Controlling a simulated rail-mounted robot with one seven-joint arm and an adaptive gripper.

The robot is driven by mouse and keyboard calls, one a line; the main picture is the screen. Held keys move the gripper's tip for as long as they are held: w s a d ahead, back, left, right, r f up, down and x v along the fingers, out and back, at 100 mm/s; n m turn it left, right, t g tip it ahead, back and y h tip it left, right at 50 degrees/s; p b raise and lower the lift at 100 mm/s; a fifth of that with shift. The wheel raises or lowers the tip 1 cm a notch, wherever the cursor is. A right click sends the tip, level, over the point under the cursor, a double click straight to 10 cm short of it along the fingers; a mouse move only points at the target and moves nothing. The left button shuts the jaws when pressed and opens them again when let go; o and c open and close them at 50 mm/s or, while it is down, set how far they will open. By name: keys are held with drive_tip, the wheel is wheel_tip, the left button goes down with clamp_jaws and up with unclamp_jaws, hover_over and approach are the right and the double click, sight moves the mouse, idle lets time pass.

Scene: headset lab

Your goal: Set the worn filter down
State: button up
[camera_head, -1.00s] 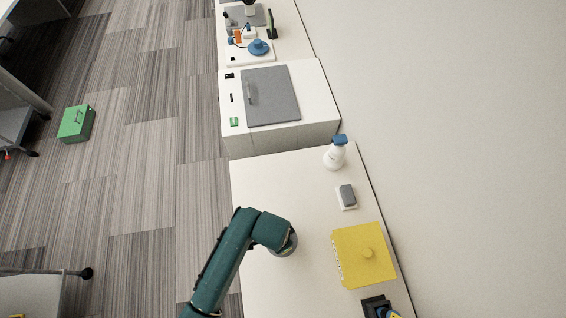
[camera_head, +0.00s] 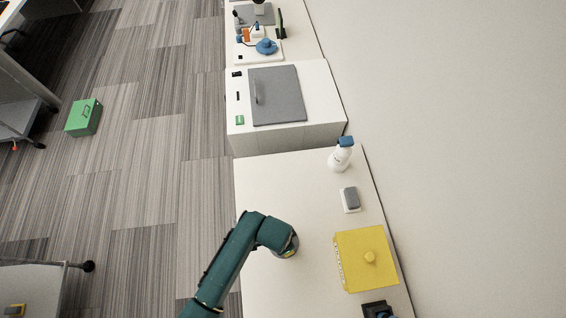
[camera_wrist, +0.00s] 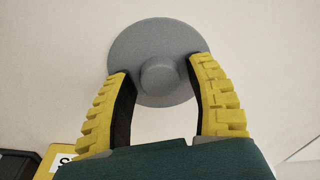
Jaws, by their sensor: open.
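A round grey disc with a raised round knob (camera_wrist: 153,38), which I take to be the worn filter, lies on a pale surface in the wrist view. My gripper (camera_wrist: 157,72) is open, its yellow fingers apart on either side of the knob. A gap shows between each finger and the knob, and I cannot tell how high the fingertips are above the disc.
A yellow box with a knob (camera_head: 366,262) stands right of my arm. A small grey-and-white block (camera_head: 351,199) and a white bottle with a blue cap (camera_head: 341,157) stand farther back. A white cabinet with a grey lid (camera_head: 277,95) is beyond. The table's left part is clear.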

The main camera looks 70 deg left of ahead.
wheel_tip(320, 180, up, 12)
drive_tip(key=s+p, duration=0.1)
drive_tip(key=shift+d+p, duration=0.15)
drive_tip(key=shift+p, duration=0.2)
drive_tip(key=shift+r, duration=0.1)
drive_tip(key=w+d+r+m+t+y, duration=0.15)
drive_tip(key=w+r+t, duration=0.35)
drive_tip(key=w+r, duration=0.65)
drive_tip(key=w+d+r+t+y, duration=0.2)
drive_tip(key=w+r+t, duration=0.3)
drive_tip(key=w+r, duration=0.65)
drive_tip(key=s+d+r+t+h, duration=0.1)
drive_tip(key=d+r+t, duration=0.2)
drive_tip(key=d+r, duration=0.3)
drive_tip(key=s+d+r+t+h, duration=0.1)
drive_tip(key=d+r+t, duration=0.3)
drive_tip(key=r, duration=1.1)
drive_tip(key=s+d+r+m+t+h, duration=0.1)
drive_tip(key=d+r+t, duration=0.3)
drive_tip(key=d+r, duration=0.4)
wheel_tip(320, 180, up, 3)
drive_tip(key=shift+s+f+h, duration=0.1)
drive_tip(key=shift+s+h, duration=0.25)
drive_tip(key=shift+h, duration=0.4)
